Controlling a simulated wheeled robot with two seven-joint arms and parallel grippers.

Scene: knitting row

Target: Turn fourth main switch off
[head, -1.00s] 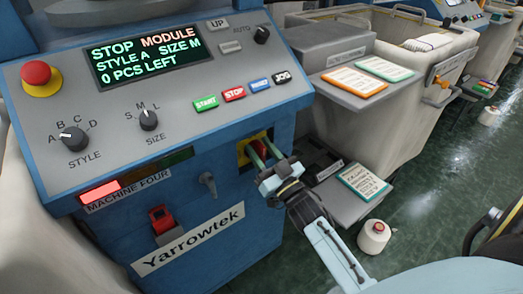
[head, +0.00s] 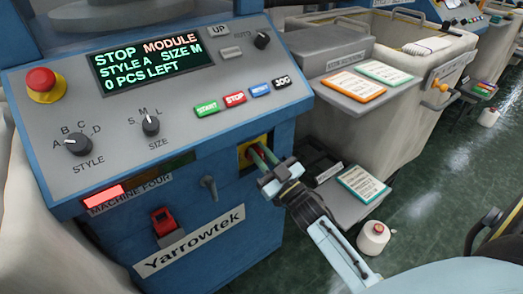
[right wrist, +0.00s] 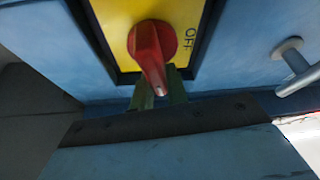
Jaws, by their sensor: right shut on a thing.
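The main switch is a red rotary knob on a yellow plate (head: 245,160), low on the blue front of the machine labelled MACHINE FOUR. In the right wrist view the red knob (right wrist: 152,42) is near, on its yellow plate (right wrist: 118,14), with the word OFF to its right. The knob's grip points down in that view. My right gripper (head: 258,155) reaches the switch from the lower right; its greenish fingers (right wrist: 160,90) are on either side of the knob's grip, shut on it. In the head view the fingers partly hide the knob. My left gripper is not in view.
A grey lever (head: 209,186) and a red latch (head: 163,220) are on the same front. The display (head: 150,65) reads STOP MODULE, 0 PCS LEFT. A red emergency button (head: 40,80) is at the left. A shelf with a card (head: 362,184) stands right of my gripper.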

